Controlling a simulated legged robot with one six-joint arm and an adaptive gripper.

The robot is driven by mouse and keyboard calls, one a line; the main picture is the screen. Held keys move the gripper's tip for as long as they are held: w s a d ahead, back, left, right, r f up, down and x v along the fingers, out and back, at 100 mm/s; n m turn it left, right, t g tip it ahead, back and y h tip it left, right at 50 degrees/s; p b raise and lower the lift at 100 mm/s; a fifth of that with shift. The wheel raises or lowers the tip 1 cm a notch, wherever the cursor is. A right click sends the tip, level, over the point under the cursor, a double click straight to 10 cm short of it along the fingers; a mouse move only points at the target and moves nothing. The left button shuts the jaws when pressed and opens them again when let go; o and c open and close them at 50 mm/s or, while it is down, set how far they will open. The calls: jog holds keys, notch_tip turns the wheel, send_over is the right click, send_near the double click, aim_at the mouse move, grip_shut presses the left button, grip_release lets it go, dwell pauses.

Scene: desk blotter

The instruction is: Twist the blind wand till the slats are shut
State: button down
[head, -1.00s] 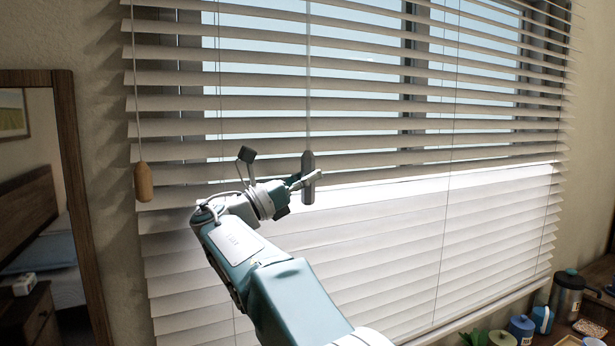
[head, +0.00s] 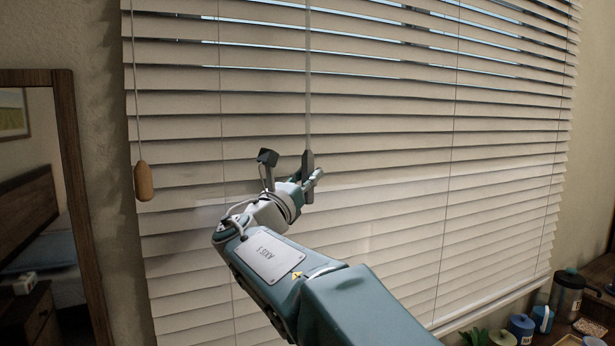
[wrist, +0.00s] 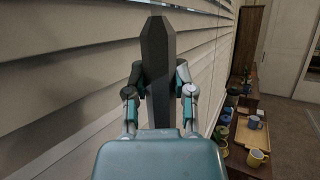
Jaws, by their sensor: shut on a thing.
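My gripper (head: 309,184) is shut on this handle. The wrist view shows the handle (wrist: 158,45) upright between the two fingers, which press on it from both sides. The blind's slats (head: 380,215) are tilted nearly flat against each other over most of the window. Thin slits of light show between the top slats (head: 400,60).
A wooden cord pull (head: 144,182) hangs left of the wand. A wood-framed mirror (head: 75,190) stands at far left. A desk at lower right holds a dark pot (head: 566,298) and several cups; the wrist view shows a tray (wrist: 250,133) there.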

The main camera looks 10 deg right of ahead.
jog(key=shift+r+n+t+y, duration=0.1)
jog(key=shift+n+t+y, duration=0.8)
jog(key=shift+t+y, duration=0.35)
jog(key=shift+c, duration=2.2)
grip_release()
jog(key=shift+w+a, duration=0.1)
jog(key=v, duration=1.2)
